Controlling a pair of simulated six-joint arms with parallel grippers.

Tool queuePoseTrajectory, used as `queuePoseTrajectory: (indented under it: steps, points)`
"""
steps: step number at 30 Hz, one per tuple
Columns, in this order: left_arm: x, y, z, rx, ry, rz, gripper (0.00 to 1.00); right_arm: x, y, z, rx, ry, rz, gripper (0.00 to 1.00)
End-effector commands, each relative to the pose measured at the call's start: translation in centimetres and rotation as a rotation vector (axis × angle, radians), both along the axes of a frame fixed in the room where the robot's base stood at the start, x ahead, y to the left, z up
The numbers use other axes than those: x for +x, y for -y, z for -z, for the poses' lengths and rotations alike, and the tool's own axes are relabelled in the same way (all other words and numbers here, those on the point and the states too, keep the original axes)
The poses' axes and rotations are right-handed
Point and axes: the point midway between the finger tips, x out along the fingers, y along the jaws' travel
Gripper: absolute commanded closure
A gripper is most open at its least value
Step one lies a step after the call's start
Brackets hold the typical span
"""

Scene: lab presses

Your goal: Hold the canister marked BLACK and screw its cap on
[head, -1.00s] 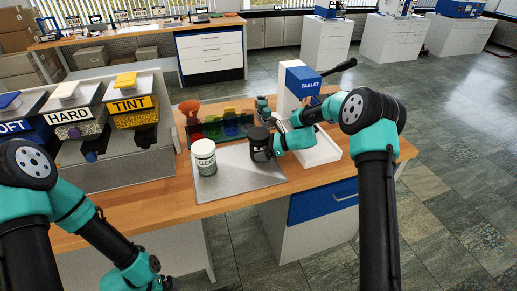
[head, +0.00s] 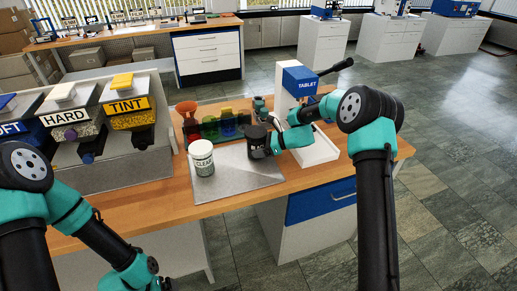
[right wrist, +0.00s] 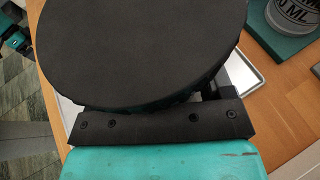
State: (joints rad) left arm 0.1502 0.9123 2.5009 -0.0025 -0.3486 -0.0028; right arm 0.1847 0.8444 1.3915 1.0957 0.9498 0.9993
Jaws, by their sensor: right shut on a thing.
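The BLACK canister (head: 258,146) is a dark upright jar on the grey mat (head: 233,181), right of the white CLEAR canister (head: 201,158). My right gripper (head: 275,141) comes at it from the right and is shut on it near its top. In the right wrist view a large flat black disc (right wrist: 140,45), the top of what I hold, fills the upper middle and hides the fingertips. Whether this is a separate cap or the canister's own top, I cannot tell.
The TABLET press (head: 300,85) stands close behind my right gripper, with a white tray (head: 318,150) beside it. Coloured items (head: 228,124) stand behind the mat. The SOFT, HARD and TINT dispensers (head: 68,117) fill the left. The front table strip is clear.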

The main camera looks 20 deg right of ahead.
Motion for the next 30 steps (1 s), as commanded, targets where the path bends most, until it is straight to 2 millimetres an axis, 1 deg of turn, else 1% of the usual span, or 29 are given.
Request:
queuePoseTrajectory:
  steps: [7,10,14,24,27,30]
  points:
    - [0.0,0.0,0.0,0.0,0.0,0.0,0.0,0.0,0.0,-3.2,0.0,0.004,0.001,0.53]
    - [0.0,0.0,0.0,0.0,0.0,0.0,0.0,-1.4,-0.4,-3.0,0.001,-0.002,0.0,0.53]
    - [0.0,0.0,0.0,0.0,0.0,0.0,0.0,-3.6,-1.0,-3.2,0.002,-0.002,0.0,0.53]
    - [0.0,0.0,0.0,0.0,0.0,0.0,0.0,-11.0,-3.2,-3.9,0.0,-0.001,0.0,0.53]
    - [0.0,0.0,0.0,0.0,0.0,0.0,0.0,-12.8,-3.7,-4.1,0.001,-0.001,-0.001,0.53]
    - [0.0,0.0,0.0,0.0,0.0,0.0,0.0,-14.1,-4.2,-4.2,0.0,-0.001,0.0,0.53]
